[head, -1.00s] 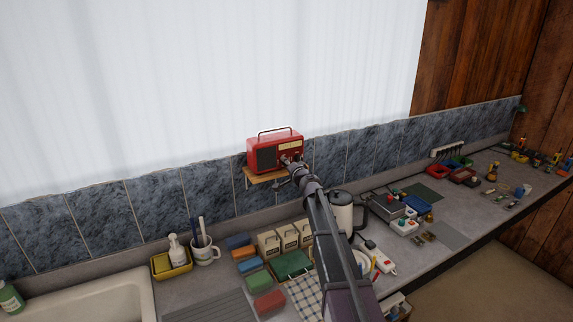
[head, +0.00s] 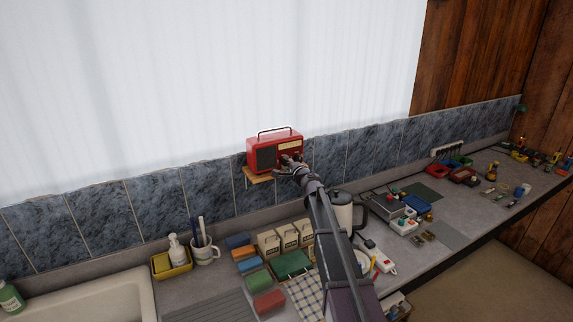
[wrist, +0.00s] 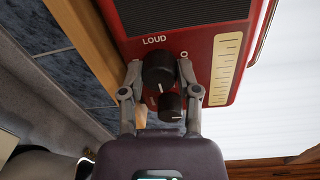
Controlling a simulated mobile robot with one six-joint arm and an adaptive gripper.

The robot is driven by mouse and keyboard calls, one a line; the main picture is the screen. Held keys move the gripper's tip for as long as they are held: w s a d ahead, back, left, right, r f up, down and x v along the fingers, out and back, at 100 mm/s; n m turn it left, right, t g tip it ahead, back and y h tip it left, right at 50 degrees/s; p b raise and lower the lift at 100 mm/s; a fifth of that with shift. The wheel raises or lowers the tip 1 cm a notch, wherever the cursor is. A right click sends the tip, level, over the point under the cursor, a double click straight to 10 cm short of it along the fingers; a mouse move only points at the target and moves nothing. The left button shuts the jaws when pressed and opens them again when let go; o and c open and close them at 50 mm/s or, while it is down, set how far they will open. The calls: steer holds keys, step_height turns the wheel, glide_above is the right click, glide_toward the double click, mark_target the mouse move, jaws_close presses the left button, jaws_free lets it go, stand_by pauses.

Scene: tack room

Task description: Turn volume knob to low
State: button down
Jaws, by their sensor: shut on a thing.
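The red radio (head: 262,157) stands on a small wooden shelf (head: 259,179) against the tiled wall. In the wrist view its red front (wrist: 207,45) fills the top, with a large black knob (wrist: 159,66) next to the word LOUD. A smaller black knob (wrist: 170,106) sits just below it in the picture. My gripper (wrist: 159,72) is shut on the large knob, one finger on each side. In the head view my gripper (head: 289,163) is at the radio's front and covers the knobs. A marking between the knobs is partly hidden and unreadable.
Below the shelf, the counter holds beige boxes (head: 287,236), a green case (head: 292,264) and a steel jug (head: 342,212) close to my arm. A sink (head: 90,300) is at the left. Trays and small parts crowd the right.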

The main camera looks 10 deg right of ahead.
stand_by(0.3)
steer(key=shift+c, duration=1.6)
jaws_free()
steer(key=shift+n, duration=0.3)
